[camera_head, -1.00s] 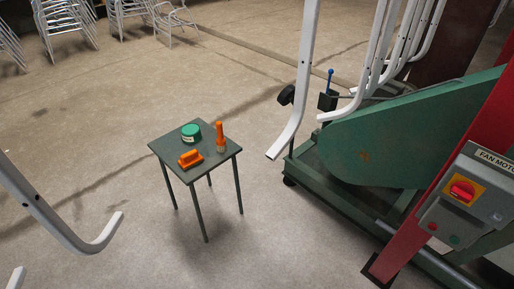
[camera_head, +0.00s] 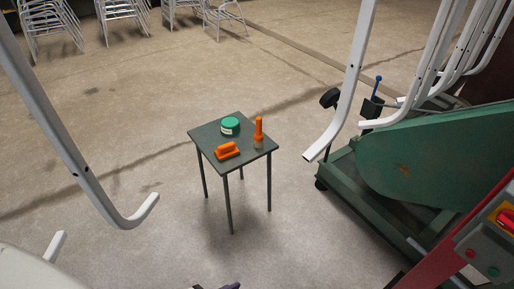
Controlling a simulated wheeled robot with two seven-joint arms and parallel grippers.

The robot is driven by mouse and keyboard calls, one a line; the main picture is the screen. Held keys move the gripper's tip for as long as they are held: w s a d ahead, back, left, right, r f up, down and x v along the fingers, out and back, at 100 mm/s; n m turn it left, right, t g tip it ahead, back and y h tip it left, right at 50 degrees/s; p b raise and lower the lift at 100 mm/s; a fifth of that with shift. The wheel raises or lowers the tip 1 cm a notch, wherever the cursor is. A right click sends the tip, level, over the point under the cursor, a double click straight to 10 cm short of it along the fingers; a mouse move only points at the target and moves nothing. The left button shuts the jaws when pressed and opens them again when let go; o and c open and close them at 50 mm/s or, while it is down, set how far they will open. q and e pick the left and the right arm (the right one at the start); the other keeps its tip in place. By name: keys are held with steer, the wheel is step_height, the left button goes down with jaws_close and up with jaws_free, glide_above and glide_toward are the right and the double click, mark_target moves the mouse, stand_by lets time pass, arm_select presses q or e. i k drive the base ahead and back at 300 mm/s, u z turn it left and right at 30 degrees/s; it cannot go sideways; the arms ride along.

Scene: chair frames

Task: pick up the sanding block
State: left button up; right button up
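The sanding block (camera_head: 228,151) looks to be the orange block with a raised grip. It lies on the near left part of a small dark green table (camera_head: 206,136). A green round tin (camera_head: 230,126) with a pale label stands behind it. An orange upright tool or bottle (camera_head: 258,132) with a paler lower end stands to its right. The block is apart from both and nothing covers it. Small dark and purplish bits show at the bottom edge, too cut off to identify.
White bent chair tubes (camera_head: 95,190) hang at the left, and another (camera_head: 345,100) hangs right of the table. A green machine (camera_head: 430,165) on a low frame fills the right, with a red post and switch box (camera_head: 490,235). Floor around the table is clear.

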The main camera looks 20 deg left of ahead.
mark_target(224, 152)
steer(key=z, duration=0.55)
steer(key=k, duration=0.6)
steer(key=u, duration=0.05)
steer(key=i, duration=1.8)
steer(key=u, duration=1.85)
steer(key=i, duration=0.95)
steer(key=u, duration=1.15)
